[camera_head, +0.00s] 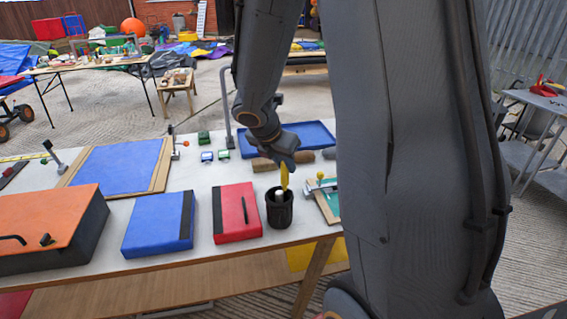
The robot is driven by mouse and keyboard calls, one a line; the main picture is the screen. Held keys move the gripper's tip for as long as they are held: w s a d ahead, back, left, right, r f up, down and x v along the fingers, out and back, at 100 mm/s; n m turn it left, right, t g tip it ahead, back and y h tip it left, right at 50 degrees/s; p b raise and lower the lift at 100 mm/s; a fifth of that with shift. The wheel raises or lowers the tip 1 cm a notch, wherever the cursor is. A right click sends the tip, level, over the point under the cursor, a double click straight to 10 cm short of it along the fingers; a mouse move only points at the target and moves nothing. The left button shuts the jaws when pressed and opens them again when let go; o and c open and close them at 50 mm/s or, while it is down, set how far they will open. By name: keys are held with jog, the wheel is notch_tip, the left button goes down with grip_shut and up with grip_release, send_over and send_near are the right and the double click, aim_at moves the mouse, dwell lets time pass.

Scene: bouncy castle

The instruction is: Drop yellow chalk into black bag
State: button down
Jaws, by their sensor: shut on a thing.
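My gripper (284,162) points down and is shut on the yellow chalk (284,177), which hangs upright below the fingers. Directly under it on the table is the black bag (281,214), a small dark upright container with an open top. A white piece (279,196) shows at the bag's mouth. The chalk's lower tip is at or just above the mouth; I cannot tell whether it is inside the rim.
A red case (236,212) stands close left of the bag, then a blue case (158,223) and an orange-topped box (45,230). A green-topped board (328,202) is close right. A blue tray (305,137) and brown roll (270,163) lie behind.

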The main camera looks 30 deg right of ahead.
jog(key=shift+f+b, duration=0.4)
jog(key=shift+f, duration=0.2)
jog(key=c, duration=1.5)
grip_release()
jog(key=shift+r, duration=0.1)
jog(key=v, duration=0.7)
jog(key=shift+s+a+r+p, duration=0.1)
jog(key=shift+a+r+p, duration=0.1)
jog(key=shift+r+p, duration=0.15)
jog(key=shift+f, duration=0.1)
jog(key=s+a+f+m+y, duration=0.1)
jog(key=s+a+m, duration=0.3)
jog(key=m, duration=0.4)
jog(key=s+a+f+m+g+y, duration=0.1)
jog(key=s+a+f+m+y, duration=0.1)
jog(key=m, duration=0.6)
jog(key=s+a+f+m+y, duration=0.2)
jog(key=s+a+f+m, duration=0.2)
jog(key=s+m, duration=0.3)
jog(key=shift+s+a+f+m+g, duration=0.15)
jog(key=shift+a+m+g, duration=0.25)
jog(key=shift+a, duration=0.45)
